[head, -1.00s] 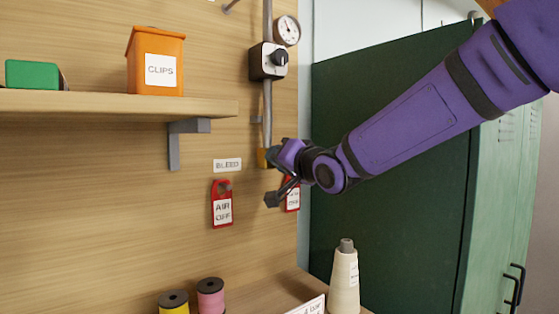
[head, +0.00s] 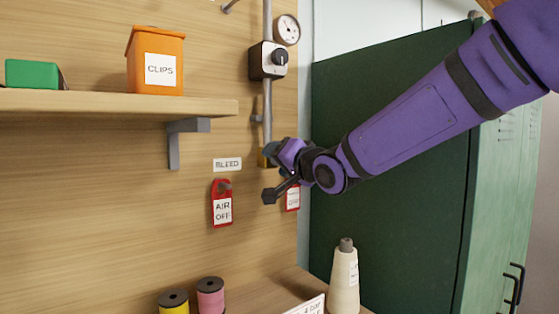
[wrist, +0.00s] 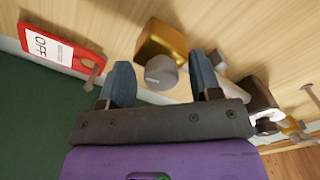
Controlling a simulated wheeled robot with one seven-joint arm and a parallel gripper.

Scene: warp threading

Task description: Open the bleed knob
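The bleed knob (wrist: 161,73) is a grey round knob on a brass block (wrist: 163,42) fixed to the wooden panel. In the wrist view it sits between the two blue-grey fingers of my gripper (wrist: 159,66), with a visible gap on each side. The fingers are open and do not appear to touch it. In the head view my gripper (head: 272,168) is at the panel's right edge, just right of the "BLEED" label (head: 227,165). It hides the knob there; only a bit of the brass block (head: 263,161) shows beneath the pipe.
A red "AIR OFF" tag (head: 222,204) hangs left of my gripper, and another red tag (head: 293,198) hangs close behind it. Above are a black dial knob (head: 279,58) and a gauge (head: 287,30). A shelf (head: 120,103) juts out at left. A cone (head: 345,278) stands below.

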